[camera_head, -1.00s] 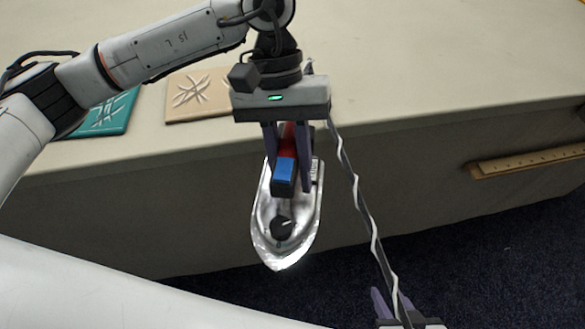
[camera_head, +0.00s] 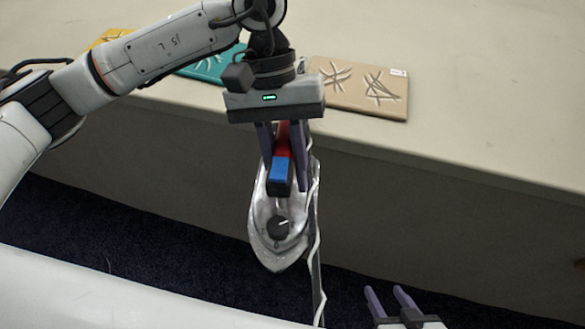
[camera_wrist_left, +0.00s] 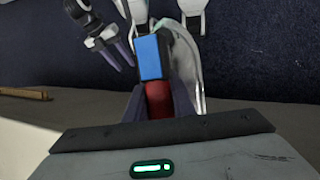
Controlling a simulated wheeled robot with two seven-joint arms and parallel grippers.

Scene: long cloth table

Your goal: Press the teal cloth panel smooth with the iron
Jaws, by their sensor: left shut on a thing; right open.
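My left gripper (camera_head: 283,172) is shut on the red-and-blue handle of the silver iron (camera_head: 270,240). It holds the iron in the air in front of the table edge, nose toward me. The iron also shows in the left wrist view (camera_wrist_left: 190,62). The teal cloth panel (camera_head: 213,68) lies on the table behind my left arm, which hides part of it; I cannot tell how creased it is. My right gripper (camera_head: 386,296) is open and empty at the lower right, apart from the iron. It also shows in the left wrist view (camera_wrist_left: 122,52).
A tan panel (camera_head: 340,88) with raised creases lies right of the teal one. A yellow panel (camera_head: 106,38) shows at the left. A pale wavy cord (camera_head: 316,245) hangs beside the iron. A wooden ruler-like strip (camera_wrist_left: 22,93) shows in the wrist view. The table (camera_head: 480,90) is clear at right.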

